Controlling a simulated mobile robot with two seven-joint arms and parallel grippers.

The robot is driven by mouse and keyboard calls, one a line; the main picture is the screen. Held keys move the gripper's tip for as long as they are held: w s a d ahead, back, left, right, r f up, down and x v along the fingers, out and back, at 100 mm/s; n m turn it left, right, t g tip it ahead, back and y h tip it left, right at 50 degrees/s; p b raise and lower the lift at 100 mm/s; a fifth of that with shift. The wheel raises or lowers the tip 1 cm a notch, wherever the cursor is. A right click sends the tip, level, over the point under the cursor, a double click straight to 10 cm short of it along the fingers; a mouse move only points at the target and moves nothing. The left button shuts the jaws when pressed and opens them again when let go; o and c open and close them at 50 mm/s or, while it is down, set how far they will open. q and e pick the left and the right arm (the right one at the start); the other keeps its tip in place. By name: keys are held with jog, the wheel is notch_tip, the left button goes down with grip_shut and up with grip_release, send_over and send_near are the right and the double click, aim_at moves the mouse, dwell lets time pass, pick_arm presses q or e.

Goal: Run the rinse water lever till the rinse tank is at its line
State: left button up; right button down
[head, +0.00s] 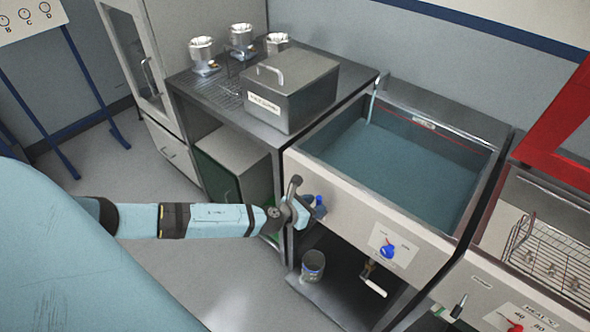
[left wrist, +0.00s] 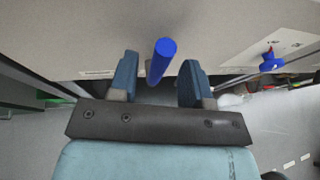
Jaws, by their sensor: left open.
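The rinse tank (head: 340,184) is an open sink-like basin with a pale front, holding blue-green water (head: 400,165). A thin red line (head: 440,138) runs along its far inner wall, and the water surface looks a little below it. My left gripper (head: 313,205) is at the left part of the tank's front. In the left wrist view, a blue rod-like lever handle (left wrist: 161,62) stands between the open fingers of the left gripper (left wrist: 158,78), with gaps on both sides. In the head view the gripper mostly hides this handle. My right gripper is not in view.
A blue knob (head: 387,251) sits on a plate on the tank front, with a drain tap (head: 372,280) below. A can (head: 313,264) stands on the low shelf. A lidded metal box (head: 290,95) is on the left bench; a wire basket (head: 550,255) is at right.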

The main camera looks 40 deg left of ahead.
pick_arm(q)
jog(key=v, duration=1.1)
jog(key=shift+s+b, duration=0.2)
jog(key=shift+b, duration=0.2)
dwell(6.5)
